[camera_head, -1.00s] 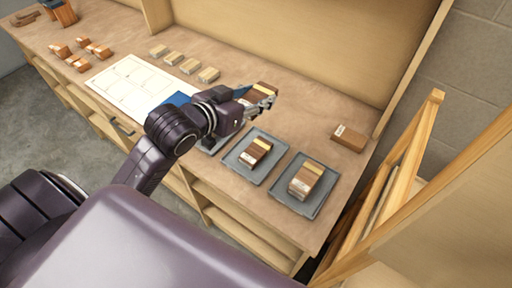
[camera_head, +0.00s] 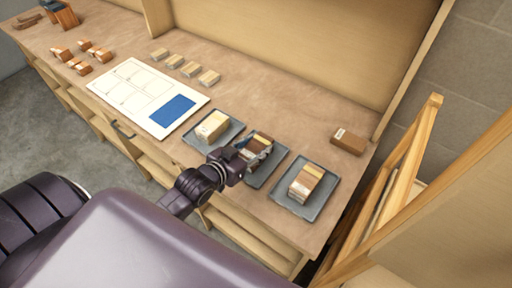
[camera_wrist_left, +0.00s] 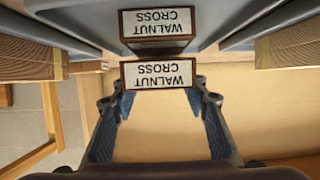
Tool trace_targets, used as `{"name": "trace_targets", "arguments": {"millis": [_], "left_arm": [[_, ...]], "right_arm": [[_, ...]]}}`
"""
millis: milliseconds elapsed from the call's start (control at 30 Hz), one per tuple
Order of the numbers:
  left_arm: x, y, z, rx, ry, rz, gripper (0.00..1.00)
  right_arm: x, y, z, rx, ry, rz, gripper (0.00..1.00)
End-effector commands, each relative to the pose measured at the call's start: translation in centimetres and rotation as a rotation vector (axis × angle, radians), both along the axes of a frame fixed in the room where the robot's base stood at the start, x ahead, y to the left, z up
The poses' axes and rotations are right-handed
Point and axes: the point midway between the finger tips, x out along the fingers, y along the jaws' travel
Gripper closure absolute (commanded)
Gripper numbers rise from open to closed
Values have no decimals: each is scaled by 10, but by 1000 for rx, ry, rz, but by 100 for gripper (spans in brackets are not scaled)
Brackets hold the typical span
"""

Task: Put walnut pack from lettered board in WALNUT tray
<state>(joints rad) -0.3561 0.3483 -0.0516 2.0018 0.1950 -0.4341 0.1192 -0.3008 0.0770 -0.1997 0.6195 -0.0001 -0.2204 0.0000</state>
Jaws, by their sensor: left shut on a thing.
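My left gripper (camera_head: 246,151) is over the middle grey tray (camera_head: 272,177), shut on a dark brown walnut pack (camera_wrist_left: 158,73) with a white label reading "WALNUT CROSS". The wrist view shows a finger at each side of this pack. A second dark pack (camera_wrist_left: 157,30) with the same label is close by in the tray. I cannot tell whether the held pack touches it. The gripper partly hides the packs in the head view. The white board (camera_head: 130,88) with outlined boxes and a blue patch lies left of the trays. My right gripper is not in view.
Grey trays with light packs stand left (camera_head: 229,137) and right (camera_head: 318,209) of the middle tray. A brown block (camera_head: 348,140) lies at the back right. Several pale blocks (camera_head: 174,61) lie behind the board, and orange-brown blocks (camera_head: 84,45) lie farther left.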

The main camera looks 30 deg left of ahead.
Motion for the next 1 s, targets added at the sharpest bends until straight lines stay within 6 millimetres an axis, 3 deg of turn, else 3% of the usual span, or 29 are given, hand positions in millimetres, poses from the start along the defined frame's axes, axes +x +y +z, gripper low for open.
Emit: {"name": "trace_targets", "arguments": {"millis": [133, 467, 500, 633, 1000], "left_arm": [[0, 0, -12, -1, -3, 0, 84], [0, 0, -15, -1, -2, 0, 84], [0, 0, -15, -1, -2, 0, 55], [0, 0, -14, -1, -2, 0, 41], [-2, 0, -12, -1, -2, 0, 41]], "right_arm": [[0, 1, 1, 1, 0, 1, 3], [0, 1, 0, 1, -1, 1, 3], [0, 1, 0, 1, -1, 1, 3], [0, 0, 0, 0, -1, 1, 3], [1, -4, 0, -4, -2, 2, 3]]}}
